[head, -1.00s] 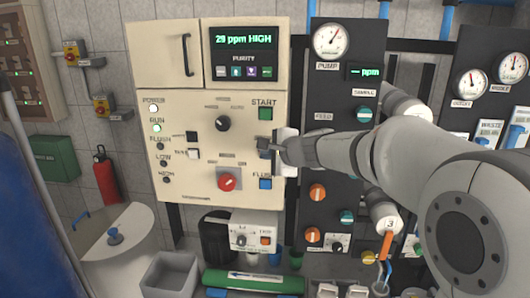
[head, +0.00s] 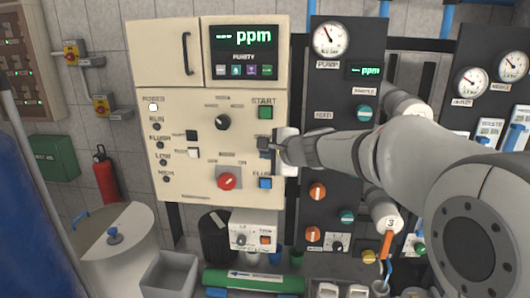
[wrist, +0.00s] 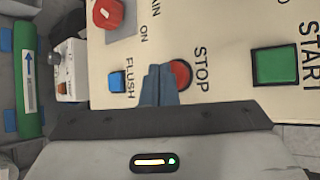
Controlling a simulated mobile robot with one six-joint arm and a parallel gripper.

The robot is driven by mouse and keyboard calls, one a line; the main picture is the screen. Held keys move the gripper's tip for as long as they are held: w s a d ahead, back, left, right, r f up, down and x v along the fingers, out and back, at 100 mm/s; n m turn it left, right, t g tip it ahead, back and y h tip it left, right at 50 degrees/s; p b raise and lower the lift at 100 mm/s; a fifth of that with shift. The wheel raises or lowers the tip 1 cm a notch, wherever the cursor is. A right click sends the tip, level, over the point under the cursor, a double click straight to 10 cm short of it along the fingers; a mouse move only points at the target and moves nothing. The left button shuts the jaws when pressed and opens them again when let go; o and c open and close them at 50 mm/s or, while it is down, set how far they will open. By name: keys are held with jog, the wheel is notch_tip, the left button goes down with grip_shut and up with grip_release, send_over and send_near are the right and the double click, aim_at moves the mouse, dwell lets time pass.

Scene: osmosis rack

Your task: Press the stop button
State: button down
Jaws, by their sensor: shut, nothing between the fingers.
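The red round stop button (wrist: 181,74) shows in the wrist view beside the STOP label. The fingers of my gripper (wrist: 158,86) are shut and empty, and their tips overlap the button's left part in that view. I cannot tell whether they press on it or hover just off it. In the head view my gripper (head: 270,148) is at the right edge of the cream control panel (head: 185,100), between the green START button (head: 265,112) and the blue FLUSH button (head: 265,183). It hides the stop button there. The purity display (head: 243,38) reads dashes and "ppm". The POWER lamp (head: 154,107) is lit; the RUN lamp (head: 157,126) is dark.
A red rotary knob (head: 228,181) sits left of FLUSH. The dark gauge panel (head: 325,100) with valves stands behind my arm on the right. A grey bin (head: 170,275) and a green cylinder (head: 253,281) lie below the panel.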

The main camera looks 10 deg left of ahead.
jog(key=shift+s, duration=0.4)
jog(key=s+b, duration=0.1)
jog(key=s, duration=0.4)
dwell(0.7)
jog(key=s+d+f+n+g+h, duration=0.3)
jog(key=s+d+f+n, duration=0.3)
jog(key=s+d, duration=0.5)
jog(key=s+d+f+n+g+h, duration=0.3)
jog(key=s+d+f+n+h, duration=0.2)
jog(key=s+d+f, duration=0.5)
jog(key=s+d+n, duration=0.2)
jog(key=s, duration=0.3)
jog(key=shift+s+f+n+g+h, duration=0.15)
jog(key=shift+n+g+h, duration=0.15)
jog(key=shift+g, duration=0.1)
